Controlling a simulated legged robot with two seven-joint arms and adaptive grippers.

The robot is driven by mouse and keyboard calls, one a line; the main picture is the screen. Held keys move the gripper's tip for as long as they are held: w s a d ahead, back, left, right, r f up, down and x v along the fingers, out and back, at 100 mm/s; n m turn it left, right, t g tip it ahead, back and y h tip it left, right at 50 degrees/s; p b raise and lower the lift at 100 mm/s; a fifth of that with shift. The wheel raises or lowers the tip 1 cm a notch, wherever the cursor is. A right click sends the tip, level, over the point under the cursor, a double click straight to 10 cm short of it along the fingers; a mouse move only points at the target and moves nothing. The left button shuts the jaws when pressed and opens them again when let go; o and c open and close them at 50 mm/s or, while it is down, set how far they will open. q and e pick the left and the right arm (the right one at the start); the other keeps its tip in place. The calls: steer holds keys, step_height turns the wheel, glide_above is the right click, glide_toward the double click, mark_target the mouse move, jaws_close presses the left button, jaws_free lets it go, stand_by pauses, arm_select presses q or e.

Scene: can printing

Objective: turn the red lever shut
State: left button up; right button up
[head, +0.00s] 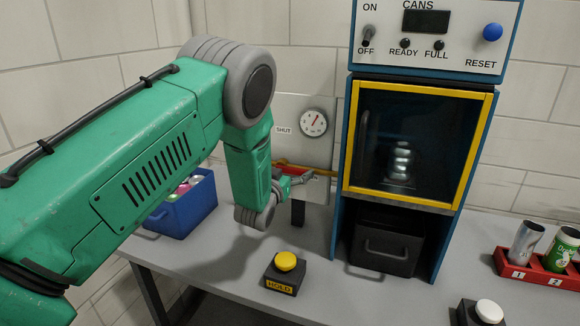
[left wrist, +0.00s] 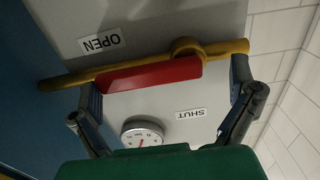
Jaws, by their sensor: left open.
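The red lever (left wrist: 150,74) lies along the yellow pipe (left wrist: 225,48) in the left wrist view, running from the pipe's round collar toward the blue cabinet side. That view is upside down; the OPEN label (left wrist: 101,41) and the SHUT label (left wrist: 190,114) are on the grey panel. My left gripper (left wrist: 164,77) is open, its fingers spread on either side of the lever's length, with no clear grip on it. In the head view, my left gripper (head: 294,182) is in front of the panel (head: 287,108) and partly covers the lever (head: 290,167). My right gripper is not in view.
A round gauge (head: 314,122) is on the panel. The blue-and-yellow can machine (head: 343,200) stands right of it. A yellow HOLD button (head: 286,261) is on the table in front. A blue bin (head: 182,214) is at left, a red can rack (head: 515,269) at right.

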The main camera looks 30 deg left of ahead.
arm_select(q)
steer(key=shift+w+d+r, duration=0.15)
steer(key=shift+w+d, duration=0.2)
steer(key=shift+w, duration=0.15)
steer(key=shift+w+d+r, duration=0.1)
steer(key=shift+d, duration=0.35)
steer(key=c, duration=0.5)
steer(key=shift+s+a, duration=0.2)
steer(key=shift+a, duration=0.2)
steer(key=c, duration=1)
steer(key=shift+c, duration=0.2)
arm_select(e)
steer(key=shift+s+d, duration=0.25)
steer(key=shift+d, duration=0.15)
